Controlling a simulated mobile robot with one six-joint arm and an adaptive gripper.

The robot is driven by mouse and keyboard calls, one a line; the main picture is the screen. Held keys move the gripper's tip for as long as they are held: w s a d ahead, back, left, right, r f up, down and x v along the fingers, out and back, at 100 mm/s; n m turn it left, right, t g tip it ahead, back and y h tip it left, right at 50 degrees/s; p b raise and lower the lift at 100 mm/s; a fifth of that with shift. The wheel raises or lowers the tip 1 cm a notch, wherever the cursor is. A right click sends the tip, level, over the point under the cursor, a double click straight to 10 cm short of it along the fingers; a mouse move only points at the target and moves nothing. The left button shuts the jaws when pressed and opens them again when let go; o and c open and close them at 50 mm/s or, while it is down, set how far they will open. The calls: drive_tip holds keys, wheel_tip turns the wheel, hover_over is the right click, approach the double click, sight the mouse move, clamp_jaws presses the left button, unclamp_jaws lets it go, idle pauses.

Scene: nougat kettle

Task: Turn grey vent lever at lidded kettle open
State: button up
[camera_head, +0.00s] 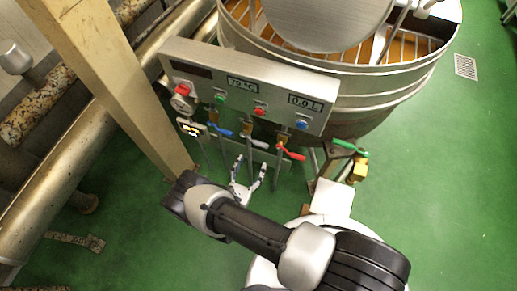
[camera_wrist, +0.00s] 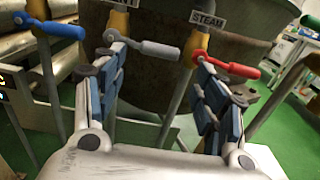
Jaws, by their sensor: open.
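The grey vent lever (camera_wrist: 148,47) points right from its yellow-topped pipe in the wrist view. Its label is partly cut off. It also shows below the control panel in the head view (camera_head: 257,143). My gripper (camera_wrist: 160,62) is open, with blue-padded fingers either side of the grey lever's handle in the picture; nothing is between the pads that I can see as held. In the head view my gripper (camera_head: 252,172) is just below the lever. Whether a finger touches the lever, I cannot tell. The kettle (camera_head: 350,85) stands behind, its round lid (camera_head: 325,20) partly in view.
A red lever (camera_wrist: 228,65) under a STEAM label is close by the right finger. A blue lever (camera_wrist: 55,28) is on the left. A green-handled valve (camera_head: 350,147) sits at the right. The control panel (camera_head: 250,85) overhangs the levers. A beige post (camera_head: 120,80) stands left.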

drive_tip(key=x, duration=0.8)
drive_tip(key=shift+b, duration=0.45)
drive_tip(key=shift+f, duration=0.1)
drive_tip(key=c, duration=1.5)
